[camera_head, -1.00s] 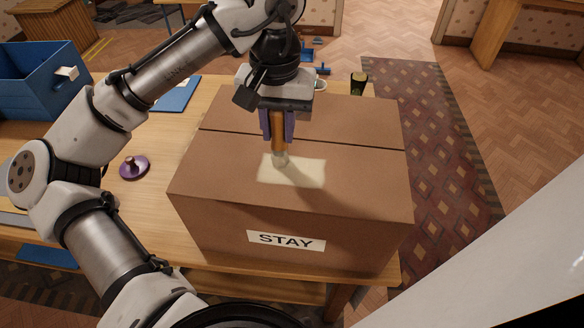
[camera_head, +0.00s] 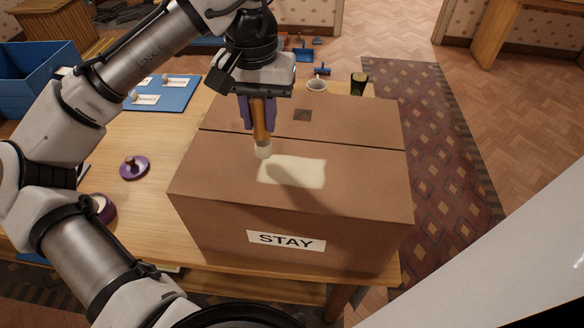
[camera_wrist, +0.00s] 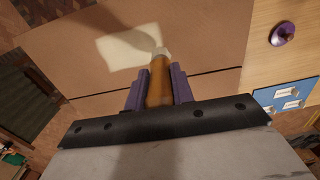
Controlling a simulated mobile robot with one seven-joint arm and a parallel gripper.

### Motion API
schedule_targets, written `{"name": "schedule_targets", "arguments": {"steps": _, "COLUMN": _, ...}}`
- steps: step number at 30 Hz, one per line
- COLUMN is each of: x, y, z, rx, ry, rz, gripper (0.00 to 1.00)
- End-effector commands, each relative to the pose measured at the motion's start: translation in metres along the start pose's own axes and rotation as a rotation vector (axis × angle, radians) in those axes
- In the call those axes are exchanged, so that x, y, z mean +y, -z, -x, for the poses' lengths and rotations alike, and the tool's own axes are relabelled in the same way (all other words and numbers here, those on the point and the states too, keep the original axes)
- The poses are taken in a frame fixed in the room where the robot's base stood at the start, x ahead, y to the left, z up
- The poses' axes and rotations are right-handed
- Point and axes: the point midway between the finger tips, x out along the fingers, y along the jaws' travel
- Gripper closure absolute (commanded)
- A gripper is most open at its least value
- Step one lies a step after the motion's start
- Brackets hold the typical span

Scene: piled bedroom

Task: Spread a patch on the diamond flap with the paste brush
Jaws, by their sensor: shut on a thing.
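My gripper (camera_head: 258,108) is shut on the paste brush (camera_head: 261,128), with its wooden handle between purple fingers and its pale tip pointing down. It also shows in the wrist view (camera_wrist: 158,82). The cardboard box (camera_head: 230,180) stands on the table, its top split by a dark seam. A cream paste patch (camera_head: 292,171) lies on the near flap, above the "STAY" label (camera_head: 286,241). The brush tip is at the patch's upper left edge; I cannot tell if it touches the cardboard.
A purple lid (camera_head: 134,167) and an open purple pot with pale contents (camera_head: 103,208) are left of the box. A blue board (camera_head: 165,93) with labels, a white cup (camera_head: 317,85) and a dark green container (camera_head: 359,84) are farther back. A blue bin (camera_head: 35,80) stands at left.

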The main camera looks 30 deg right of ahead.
Motion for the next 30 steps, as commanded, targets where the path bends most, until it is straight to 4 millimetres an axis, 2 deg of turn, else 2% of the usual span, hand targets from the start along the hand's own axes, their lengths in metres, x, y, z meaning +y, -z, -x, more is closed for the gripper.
{"name": "schedule_targets", "arguments": {"steps": 11, "x": 0.000, "y": 0.000, "z": 0.001, "rx": 0.001, "ry": 0.000, "rz": 0.000, "gripper": 1.00}}
{"name": "schedule_targets", "arguments": {"steps": 24, "x": 0.000, "y": 0.000, "z": 0.044, "rx": 0.001, "ry": 0.001, "rz": 0.002, "gripper": 1.00}}
{"name": "schedule_targets", "arguments": {"steps": 30, "x": 0.000, "y": -0.001, "z": 0.050, "rx": 0.001, "ry": 0.000, "rz": 0.001, "gripper": 1.00}}
